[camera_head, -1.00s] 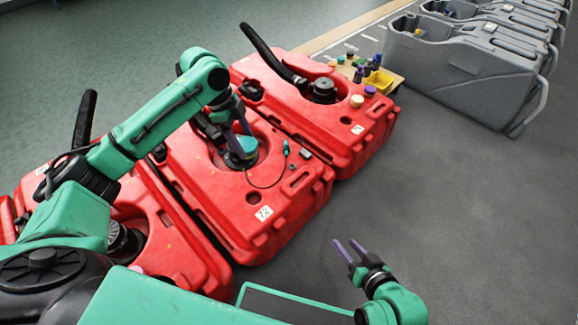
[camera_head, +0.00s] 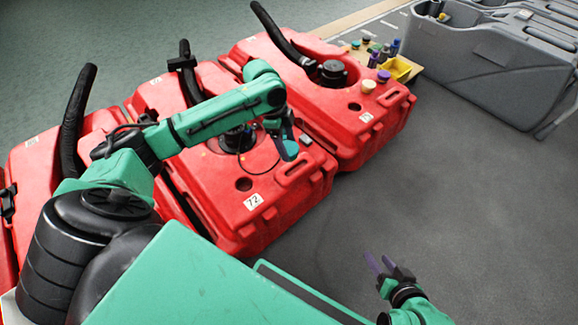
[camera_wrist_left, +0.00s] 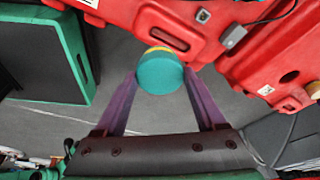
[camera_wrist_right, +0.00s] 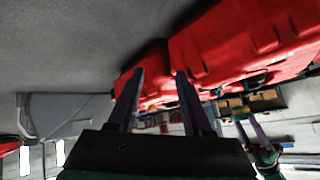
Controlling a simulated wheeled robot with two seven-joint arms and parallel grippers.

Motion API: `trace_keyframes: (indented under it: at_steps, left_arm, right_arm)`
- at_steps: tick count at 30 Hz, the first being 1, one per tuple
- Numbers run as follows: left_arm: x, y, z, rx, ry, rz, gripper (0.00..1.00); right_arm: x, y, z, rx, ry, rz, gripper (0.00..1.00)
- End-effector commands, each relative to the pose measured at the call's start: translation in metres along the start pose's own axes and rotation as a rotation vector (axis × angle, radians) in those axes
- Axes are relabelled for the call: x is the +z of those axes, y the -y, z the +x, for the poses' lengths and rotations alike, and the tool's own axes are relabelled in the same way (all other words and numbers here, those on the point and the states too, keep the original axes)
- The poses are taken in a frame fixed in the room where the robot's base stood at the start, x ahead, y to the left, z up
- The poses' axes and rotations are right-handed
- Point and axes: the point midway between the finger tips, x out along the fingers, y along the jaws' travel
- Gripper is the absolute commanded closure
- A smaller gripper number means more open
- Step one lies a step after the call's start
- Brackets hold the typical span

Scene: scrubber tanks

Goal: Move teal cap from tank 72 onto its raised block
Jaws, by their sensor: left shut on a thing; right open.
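Tank 72 (camera_head: 225,205) is the red tank with the white 72 label, in the middle of the head view. My left gripper (camera_head: 283,150) is shut on the round teal cap (camera_head: 289,149), held near the tank's right side. In the left wrist view the teal cap (camera_wrist_left: 160,74) sits between the purple fingertips, with a yellow edge behind it. The tank's dark filler opening (camera_head: 237,138) is uncovered. A small grey raised block (camera_head: 305,140) is on the tank top, just right of the cap; the block also shows in the left wrist view (camera_wrist_left: 234,37). My right gripper (camera_head: 380,264) is open and empty over the floor.
A thin dark cable loops across tank 72's top. Another red tank (camera_head: 345,125) stands behind it, with caps on top. A yellow bin (camera_head: 396,68) and small bottles lie beyond. Grey tanks (camera_head: 480,75) stand at the right. The floor at right (camera_head: 470,200) is clear.

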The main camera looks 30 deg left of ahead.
Motion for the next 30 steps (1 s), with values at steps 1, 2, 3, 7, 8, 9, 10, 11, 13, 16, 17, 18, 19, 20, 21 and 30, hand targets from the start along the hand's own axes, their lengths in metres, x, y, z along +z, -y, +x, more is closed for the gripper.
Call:
trace_keyframes:
  at_steps: [1,2,3,7,8,9,10,11,13,16,17,18,19,20,21,30]
  left_arm:
    - [0.005,-0.001,0.019,0.002,-0.001,-0.001,0.99]
    - [0.007,-0.001,0.026,0.002,0.0,0.0,0.99]
    - [0.009,0.0,0.034,0.001,0.0,0.0,0.99]
    - [0.013,0.0,0.048,0.0,-0.001,0.0,0.99]
    - [0.014,0.0,0.052,0.0,-0.001,0.0,0.99]
    - [0.016,0.0,0.058,0.0,0.0,0.0,0.99]
    - [0.018,0.0,0.065,0.001,0.0,0.0,0.99]
    - [0.02,-0.001,0.071,0.002,0.001,0.0,0.99]
    - [0.022,0.0,0.081,0.001,-0.001,0.001,0.99]
    - [0.022,0.0,0.083,-0.001,-0.001,0.001,0.99]
    - [0.022,0.0,0.082,-0.001,-0.001,0.001,0.99]
    - [0.022,0.0,0.082,-0.001,-0.001,0.001,0.99]
    - [0.022,0.0,0.082,-0.001,-0.001,0.001,0.99]
    - [0.022,0.0,0.082,-0.001,-0.001,0.001,0.99]
    - [0.022,0.0,0.082,-0.001,-0.001,0.001,0.99]
    - [0.023,0.0,0.084,-0.001,0.0,0.001,0.0]
  right_arm:
    - [0.008,0.006,0.012,-0.023,-0.053,0.007,0.5]
    - [0.009,0.01,0.016,-0.036,-0.09,0.013,0.5]
    - [0.009,0.015,0.02,-0.051,-0.138,0.021,0.5]
    - [0.008,0.025,0.024,-0.079,-0.237,0.042,0.5]
    - [0.008,0.027,0.025,-0.084,-0.255,0.047,0.5]
    - [0.009,0.029,0.026,-0.092,-0.283,0.054,0.5]
    - [0.011,0.029,0.029,-0.094,-0.296,0.057,0.5]
    - [0.013,0.028,0.031,-0.094,-0.303,0.059,0.5]
    - [0.016,0.028,0.035,-0.096,-0.318,0.063,0.5]
    - [0.015,0.028,0.034,-0.097,-0.326,0.065,0.5]
    - [0.014,0.029,0.034,-0.097,-0.326,0.065,0.5]
    - [0.014,0.029,0.033,-0.097,-0.326,0.065,0.5]
    - [0.014,0.029,0.033,-0.097,-0.325,0.065,0.5]
    - [0.014,0.029,0.033,-0.097,-0.325,0.065,0.5]
    - [0.014,0.029,0.033,-0.097,-0.325,0.065,0.5]
    - [0.013,0.028,0.033,-0.096,-0.324,0.064,0.5]
